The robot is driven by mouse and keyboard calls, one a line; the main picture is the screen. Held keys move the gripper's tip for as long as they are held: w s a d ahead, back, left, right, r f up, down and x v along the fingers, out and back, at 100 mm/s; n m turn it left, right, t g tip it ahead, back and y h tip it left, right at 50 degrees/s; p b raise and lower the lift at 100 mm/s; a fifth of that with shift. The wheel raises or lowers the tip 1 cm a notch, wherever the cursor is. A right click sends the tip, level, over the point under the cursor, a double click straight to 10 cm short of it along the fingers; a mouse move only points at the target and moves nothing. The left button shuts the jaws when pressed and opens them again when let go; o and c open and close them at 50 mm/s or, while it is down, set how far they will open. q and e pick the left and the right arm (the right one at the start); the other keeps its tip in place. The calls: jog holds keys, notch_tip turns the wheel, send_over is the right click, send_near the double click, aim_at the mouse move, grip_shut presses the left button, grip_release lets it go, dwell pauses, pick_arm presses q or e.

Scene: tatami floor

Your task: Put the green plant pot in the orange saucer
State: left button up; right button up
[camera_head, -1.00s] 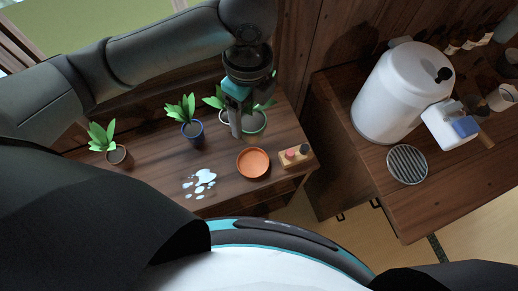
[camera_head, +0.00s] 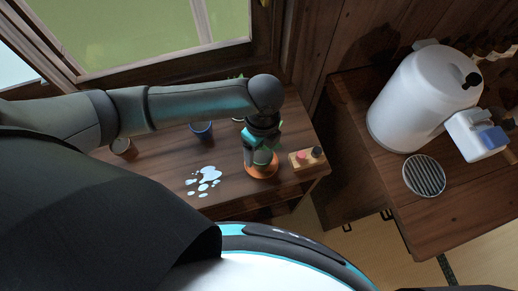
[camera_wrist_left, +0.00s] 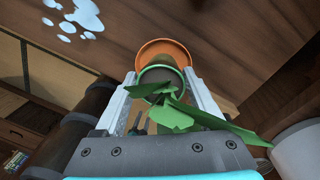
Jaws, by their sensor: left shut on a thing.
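The green plant pot (camera_wrist_left: 158,76), with its leafy plant, is between the fingers of my left gripper (camera_head: 259,156) in the left wrist view. The gripper is shut on it. The orange saucer (camera_head: 262,176) lies on the wooden shelf. The pot is over the saucer in the head view, where my gripper and the leaves hide most of it. The saucer's orange rim (camera_wrist_left: 165,46) shows beyond the pot in the left wrist view. I cannot tell whether the pot touches the saucer. My right gripper is not in view.
A wooden block with small round items (camera_head: 305,158) stands close right of the saucer. A white puddle (camera_head: 205,179) lies to its left. A white tank (camera_head: 415,95) and round grate (camera_head: 424,175) are on the right counter.

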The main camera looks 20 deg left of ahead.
pick_arm(q)
jog(key=shift+f, duration=0.3)
jog(key=o, duration=1.5)
jog(key=shift+o, duration=0.2)
jog(key=r, duration=0.4)
jog(key=r+p, duration=0.1)
jog(key=r, duration=0.3)
jog(key=r+p, duration=0.1)
jog(key=r, duration=0.3)
jog(key=shift+w+d+r, duration=0.1)
jog(key=shift+w+d, duration=0.1)
jog(key=shift+w, duration=0.15)
